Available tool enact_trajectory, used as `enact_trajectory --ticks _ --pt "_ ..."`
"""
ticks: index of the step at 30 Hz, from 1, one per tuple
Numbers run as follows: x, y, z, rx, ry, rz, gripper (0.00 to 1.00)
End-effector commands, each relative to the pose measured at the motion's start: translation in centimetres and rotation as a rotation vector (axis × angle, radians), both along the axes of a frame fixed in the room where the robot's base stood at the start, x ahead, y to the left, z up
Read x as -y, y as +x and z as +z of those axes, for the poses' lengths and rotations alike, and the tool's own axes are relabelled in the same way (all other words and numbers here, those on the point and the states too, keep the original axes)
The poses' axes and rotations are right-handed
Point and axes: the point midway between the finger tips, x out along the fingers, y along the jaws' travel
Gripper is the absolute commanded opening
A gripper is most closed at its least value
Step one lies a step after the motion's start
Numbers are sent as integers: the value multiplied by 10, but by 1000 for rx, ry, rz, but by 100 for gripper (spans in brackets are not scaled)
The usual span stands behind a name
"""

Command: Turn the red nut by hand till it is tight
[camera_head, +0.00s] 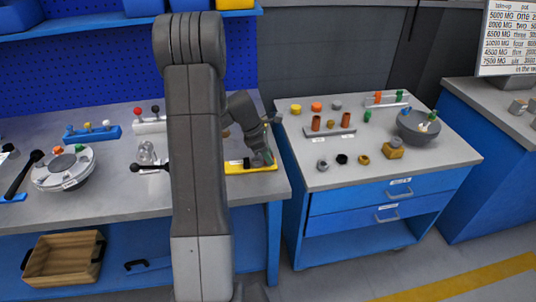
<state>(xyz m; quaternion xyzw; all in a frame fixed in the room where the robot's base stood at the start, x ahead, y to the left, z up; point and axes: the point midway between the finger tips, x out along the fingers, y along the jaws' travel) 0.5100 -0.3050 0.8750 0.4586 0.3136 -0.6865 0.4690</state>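On the left bench a round pale grey flanged body (62,178) carries small coloured pieces on top. One is a red-orange nut-like piece (57,150). I cannot tell for sure which is the task's red nut. My gripper (262,161) is low over a yellow tray (238,168) at the right end of the left bench, far from both bodies. Its fingers are too small and dark to read, and my arm hides part of the bench.
A black-handled tool (38,176) lies left of the pale body. A blue rack (92,132) and ball-topped levers stand behind. The cart top (375,178) holds several loose rings and caps, and its front is clear. A gap separates bench and cart.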

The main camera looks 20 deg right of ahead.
Motion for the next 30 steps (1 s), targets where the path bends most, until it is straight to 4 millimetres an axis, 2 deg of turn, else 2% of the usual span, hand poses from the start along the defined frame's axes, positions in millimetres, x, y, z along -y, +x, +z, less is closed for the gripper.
enact_trajectory --ticks 1,3,14,30 --pt "0 0 0 0 0 0 20" --pt "0 0 0 0 0 0 9" --pt "0 0 1 -1 0 -58 8" --pt "1 2 2 1 0 -476 8"
